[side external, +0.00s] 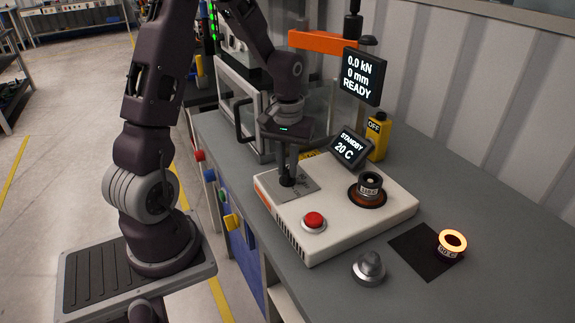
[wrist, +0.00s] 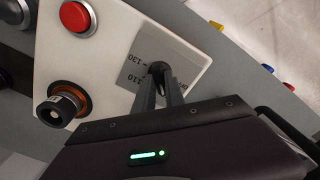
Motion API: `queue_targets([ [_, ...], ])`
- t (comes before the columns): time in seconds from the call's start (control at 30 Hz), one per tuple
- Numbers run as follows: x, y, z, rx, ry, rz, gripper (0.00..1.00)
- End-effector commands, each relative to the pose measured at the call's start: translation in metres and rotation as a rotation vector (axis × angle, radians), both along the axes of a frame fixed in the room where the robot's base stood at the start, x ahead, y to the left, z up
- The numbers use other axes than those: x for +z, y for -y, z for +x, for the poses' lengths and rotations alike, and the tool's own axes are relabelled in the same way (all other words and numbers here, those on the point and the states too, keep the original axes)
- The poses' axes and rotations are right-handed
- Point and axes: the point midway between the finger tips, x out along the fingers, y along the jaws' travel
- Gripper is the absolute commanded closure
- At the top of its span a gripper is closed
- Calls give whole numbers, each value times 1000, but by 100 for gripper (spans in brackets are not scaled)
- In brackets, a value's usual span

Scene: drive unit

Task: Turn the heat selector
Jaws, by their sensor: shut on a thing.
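The heat selector is a dark knob (wrist: 158,68) on a grey metal plate with printed numbers (wrist: 133,68), set in the white drive unit (side external: 310,233). In the side view the plate (side external: 305,182) is at the unit's left end. My gripper (side external: 287,183) points down over the plate, with its fingertips at the knob. In the wrist view my gripper (wrist: 160,82) is shut on the knob, and the fingers partly hide it. A small tilted display (side external: 345,149) behind the unit reads "STANDBY 20 C".
The unit carries a red button (side external: 314,220) and a dark cylinder in an orange-brown ring (side external: 370,187). On the bench are a metal knob-like piece (side external: 369,267), a glowing ring (side external: 452,243) on a black mat (side external: 412,249), and a yellow "OFF" block (side external: 377,137). A press display (side external: 363,77) reads "READY".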

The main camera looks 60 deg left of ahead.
Motion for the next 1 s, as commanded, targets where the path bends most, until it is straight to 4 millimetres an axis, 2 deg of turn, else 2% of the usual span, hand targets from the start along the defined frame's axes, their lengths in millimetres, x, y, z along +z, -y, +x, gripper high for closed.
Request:
queue_targets([
  [0.27, 1, 0, 0, -163, 1, -1, 100],
  [1.0, 1, 0, 0, -864, 2, 0, 100],
])
